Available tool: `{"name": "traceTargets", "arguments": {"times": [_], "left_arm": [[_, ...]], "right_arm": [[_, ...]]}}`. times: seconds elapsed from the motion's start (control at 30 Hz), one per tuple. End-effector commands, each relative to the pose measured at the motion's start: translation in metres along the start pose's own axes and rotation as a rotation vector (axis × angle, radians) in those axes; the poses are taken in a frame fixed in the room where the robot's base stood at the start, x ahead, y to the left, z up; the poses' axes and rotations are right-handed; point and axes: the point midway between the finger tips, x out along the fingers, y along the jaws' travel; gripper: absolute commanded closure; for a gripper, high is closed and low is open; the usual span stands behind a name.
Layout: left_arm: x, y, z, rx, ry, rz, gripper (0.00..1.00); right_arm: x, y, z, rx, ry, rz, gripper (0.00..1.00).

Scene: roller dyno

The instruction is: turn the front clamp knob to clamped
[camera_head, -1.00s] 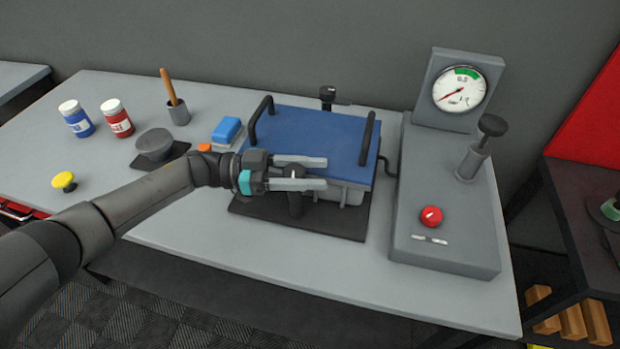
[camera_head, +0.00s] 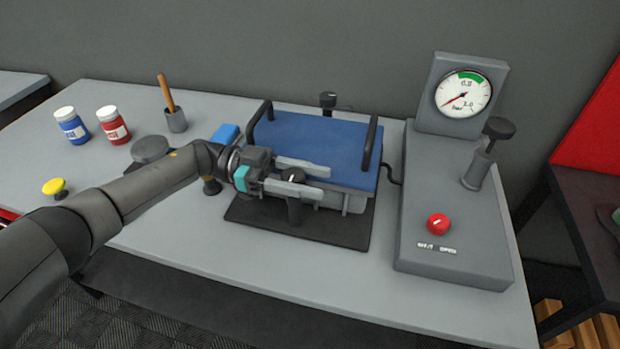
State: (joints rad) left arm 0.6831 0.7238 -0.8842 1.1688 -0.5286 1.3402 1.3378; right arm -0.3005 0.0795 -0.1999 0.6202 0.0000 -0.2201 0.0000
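The front clamp knob (camera_head: 293,175) is a black round knob with a white mark, on a dark post at the front edge of the blue-topped unit. My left gripper (camera_head: 312,180) reaches in from the left with its two grey fingers apart. One finger passes behind the knob and the other in front of it, so the knob sits between them. I cannot tell whether either finger touches it. The front finger hides part of the post. A similar black knob (camera_head: 328,99) stands behind the unit. My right gripper is not in view.
A grey gauge console (camera_head: 450,235) with a red knob (camera_head: 438,223) stands to the right. Jars, a tool cup and a yellow knob are at left. The front table strip is clear.

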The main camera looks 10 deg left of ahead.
Motion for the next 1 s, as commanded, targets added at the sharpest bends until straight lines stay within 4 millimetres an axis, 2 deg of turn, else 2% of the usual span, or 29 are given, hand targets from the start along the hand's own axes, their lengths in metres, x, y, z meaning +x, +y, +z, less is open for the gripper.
{"name": "traceTargets", "arguments": {"times": [0.03, 0.27, 0.73, 0.87, 1.0], "left_arm": [[0.001, 0.001, 0.001, -0.001, 0.000, 0.003, 0.44], [0.001, 0.001, 0.001, -0.001, 0.000, 0.002, 0.19], [-0.005, 0.000, 0.001, 0.000, -0.001, -0.001, 0.19], [-0.024, -0.001, 0.001, 0.000, -0.001, -0.003, 0.19], [-0.056, -0.001, 0.002, 0.000, -0.003, -0.005, 0.19]], "right_arm": [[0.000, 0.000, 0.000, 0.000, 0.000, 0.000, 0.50], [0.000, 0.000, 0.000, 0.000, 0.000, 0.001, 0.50], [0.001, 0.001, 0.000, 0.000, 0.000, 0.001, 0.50], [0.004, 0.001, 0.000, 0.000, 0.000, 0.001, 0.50], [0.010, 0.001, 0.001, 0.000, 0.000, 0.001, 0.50]]}}
